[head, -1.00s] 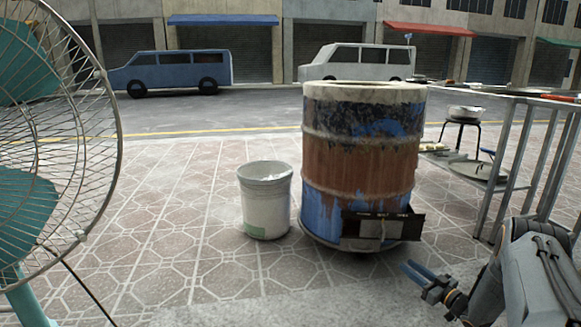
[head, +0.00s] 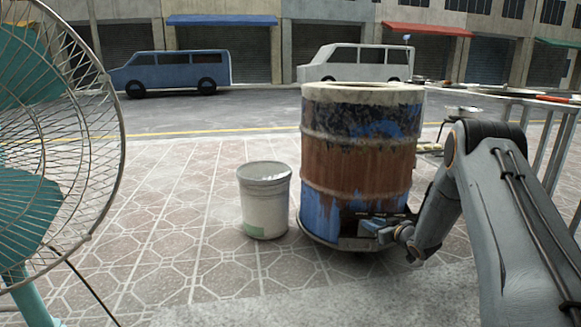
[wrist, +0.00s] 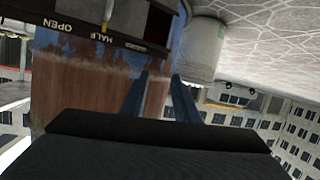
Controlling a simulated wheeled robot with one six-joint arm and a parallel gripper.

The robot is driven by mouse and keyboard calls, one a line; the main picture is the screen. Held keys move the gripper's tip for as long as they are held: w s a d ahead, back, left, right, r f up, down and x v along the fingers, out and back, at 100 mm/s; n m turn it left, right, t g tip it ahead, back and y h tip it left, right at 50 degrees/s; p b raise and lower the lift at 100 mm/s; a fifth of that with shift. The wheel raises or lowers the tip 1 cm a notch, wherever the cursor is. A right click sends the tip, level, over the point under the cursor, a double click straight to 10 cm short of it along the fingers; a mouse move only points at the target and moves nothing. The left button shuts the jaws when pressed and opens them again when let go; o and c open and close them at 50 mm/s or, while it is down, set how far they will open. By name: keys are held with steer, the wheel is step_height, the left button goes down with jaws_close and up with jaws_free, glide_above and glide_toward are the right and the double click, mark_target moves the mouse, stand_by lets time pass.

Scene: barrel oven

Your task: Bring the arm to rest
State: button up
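The barrel oven (head: 355,160), rusty and blue, stands right of centre in the head view. Its dark damper panel, low on the front, is partly hidden by my arm in the head view. In the wrist view the panel (wrist: 85,33) appears upside down at the upper left, with OPEN and HALF readable and a yellow mark beside HALF. My gripper (head: 372,229) is low in front of the barrel, by the panel. In the wrist view its two blue fingers (wrist: 160,95) are apart with nothing visible between them. Whether it touches the panel cannot be told.
A whitish bucket (head: 265,205) stands left of the barrel and also shows in the wrist view (wrist: 203,50). A caged fan (head: 50,150) fills the left edge. A metal rack (head: 552,150) stands right, partly behind my arm. The tiled floor in front is clear.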

steer(key=s+a+r+g+h, duration=0.1)
steer(key=a+r+g+h, duration=0.1)
steer(key=a+r, duration=0.75)
steer(key=s+a+r+g, duration=0.1)
steer(key=s+a+r, duration=0.2)
steer(key=s+a, duration=0.3)
steer(key=s+a+r+g+h+p, duration=0.1)
steer(key=s+a+r+g, duration=0.15)
steer(key=s+a, duration=0.35)
steer(key=s+a+r, duration=0.4)
steer(key=s+a, duration=0.1)
steer(key=s, duration=0.2)
steer(key=s+a+r+n+g+p, duration=0.1)
steer(key=s+a+r+g, duration=0.15)
steer(key=s, duration=1.25)
steer(key=s+a+r+g+p, duration=0.1)
steer(key=s+g, duration=0.2)
steer(key=s, duration=1.1)
steer(key=s+a+r+n+g+p, duration=0.1)
steer(key=s+a+r+g, duration=0.15)
steer(key=s, duration=1.25)
steer(key=d+r+m+h+p, duration=0.1)
steer(key=d+r+m+p, duration=0.2)
steer(key=d+r+p, duration=0.7)
steer(key=d+r+m+p, duration=0.4)
steer(key=d+r+p, duration=0.7)
steer(key=r+p, duration=0.6)
steer(key=p, duration=0.9)
steer(key=shift+w+h, duration=0.2)
steer(key=shift+h, duration=0.2)
